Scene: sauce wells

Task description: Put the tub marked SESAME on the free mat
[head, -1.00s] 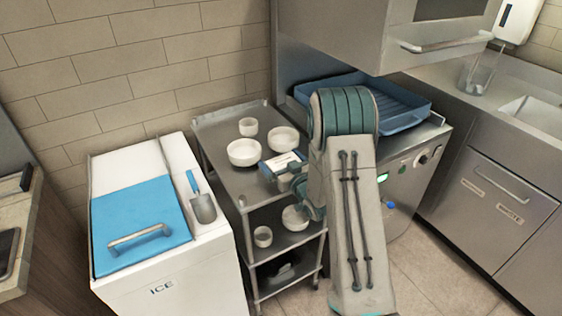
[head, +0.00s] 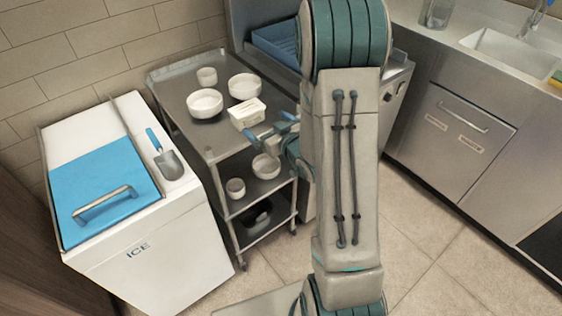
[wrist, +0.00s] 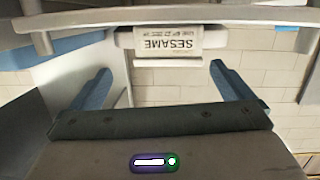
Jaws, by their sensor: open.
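The tub marked SESAME (head: 247,112) is a small white box standing on the top shelf of a steel cart, near its front right edge. In the wrist view the tub (wrist: 168,42) shows its label upside down, just beyond my fingertips. My gripper (head: 268,126) is open and empty, a short way in front of the tub and apart from it. Its two blue fingers also show spread wide in the wrist view (wrist: 160,67). I cannot make out any mat in these frames.
Two white bowls (head: 205,104) and a small white cup (head: 207,76) stand behind the tub on the cart (head: 180,85). Lower shelves hold more dishes (head: 266,166). A white ice chest (head: 150,235) stands left; a blue tray (head: 275,45) lies behind.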

